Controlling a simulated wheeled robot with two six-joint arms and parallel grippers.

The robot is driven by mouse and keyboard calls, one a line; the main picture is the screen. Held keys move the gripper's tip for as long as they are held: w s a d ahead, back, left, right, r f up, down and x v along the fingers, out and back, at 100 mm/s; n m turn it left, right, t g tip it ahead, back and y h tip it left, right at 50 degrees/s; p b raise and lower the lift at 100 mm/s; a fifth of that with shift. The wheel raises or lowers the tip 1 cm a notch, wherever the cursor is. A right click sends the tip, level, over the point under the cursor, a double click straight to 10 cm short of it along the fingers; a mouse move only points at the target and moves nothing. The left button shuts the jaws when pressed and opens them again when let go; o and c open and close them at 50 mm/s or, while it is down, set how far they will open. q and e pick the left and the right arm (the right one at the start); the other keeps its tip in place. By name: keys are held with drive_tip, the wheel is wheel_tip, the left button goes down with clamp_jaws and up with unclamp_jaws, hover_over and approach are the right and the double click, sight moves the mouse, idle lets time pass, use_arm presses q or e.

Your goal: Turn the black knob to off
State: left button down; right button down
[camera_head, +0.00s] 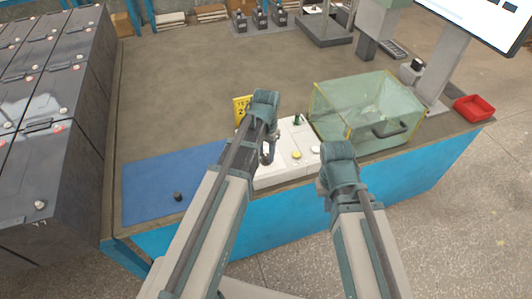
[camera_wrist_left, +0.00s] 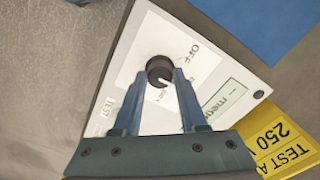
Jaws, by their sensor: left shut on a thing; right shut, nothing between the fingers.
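The black knob (camera_wrist_left: 158,69) sits on the white panel of the tester (camera_wrist_left: 140,45) in the left wrist view. The word OFF is printed to its upper right. The knob's white mark appears to point down and right, toward small print, away from OFF. My left gripper (camera_wrist_left: 160,82) is shut on the knob, a finger on each side. In the head view the tester (camera_head: 297,139) stands near the table's front edge, and my left gripper (camera_head: 267,158) is over it, hiding the knob. My right gripper (camera_head: 322,188) is shut and empty, in front of the tester.
A yellow sign (camera_head: 240,110) stands behind the tester. A clear greenish box (camera_head: 350,105) is to its right, and a blue mat (camera_head: 150,180) with a small black item (camera_head: 178,197) to its left. A red tray (camera_head: 474,108) lies at the right. The table behind is largely free.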

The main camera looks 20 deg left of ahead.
use_arm(q)
drive_tip(key=shift+n, duration=0.3)
drive_tip(key=n, duration=0.5)
drive_tip(key=shift+n, duration=0.4)
drive_tip(key=n, duration=0.5)
drive_tip(key=shift+n, duration=0.3)
drive_tip(key=shift+c, duration=2.2)
unclamp_jaws()
drive_tip(key=shift+r, duration=0.15)
